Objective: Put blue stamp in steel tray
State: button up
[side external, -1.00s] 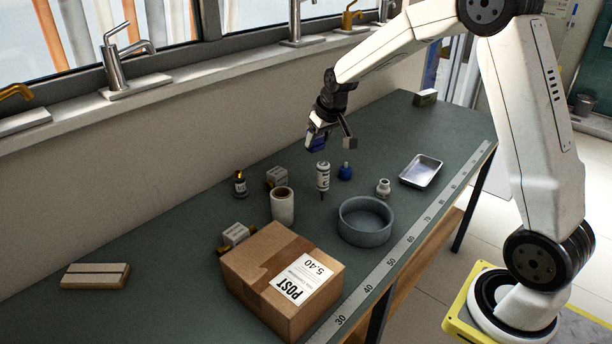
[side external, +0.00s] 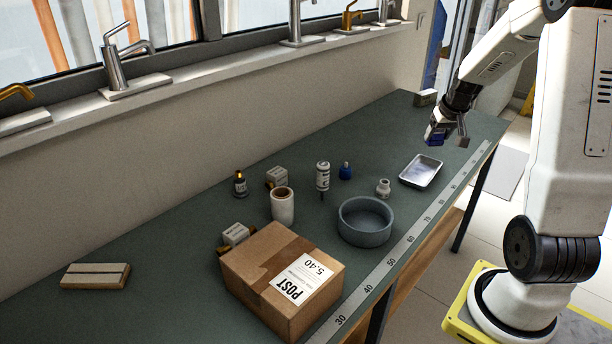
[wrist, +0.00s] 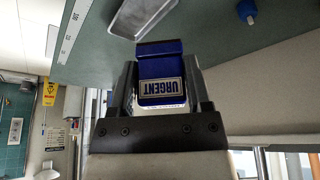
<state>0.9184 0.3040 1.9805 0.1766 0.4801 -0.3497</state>
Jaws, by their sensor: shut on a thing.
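The blue stamp (wrist: 160,75) carries a label reading URGENT and sits between the two fingers in the wrist view. My gripper (side external: 449,134) is shut on it and holds it in the air above the far right part of the bench. The stamp also shows as a dark blue block in the side view (side external: 434,132). The steel tray (side external: 421,171) is a shallow metal rectangle on the bench, just below and left of my gripper in the picture. Part of the tray also shows at the top of the wrist view (wrist: 140,14). It looks empty.
A cardboard box (side external: 282,279) is at the front. A ruler strip (side external: 408,240) runs along the bench edge.

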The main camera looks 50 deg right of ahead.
jog(key=s+d+f, duration=0.2)
jog(key=s+f, duration=0.2)
jog(key=f, duration=0.1)
jog(key=shift+m, duration=0.4)
send_over(422, 177)
jog(key=f, duration=0.8)
jog(key=shift+s+a+f, duration=0.2)
jog(key=shift+s+f, duration=0.05)
jog(key=shift+s, duration=0.05)
jog(key=shift+w+d+f, duration=0.3)
jog(key=shift+d+f, duration=0.05)
jog(key=shift+f, duration=0.1)
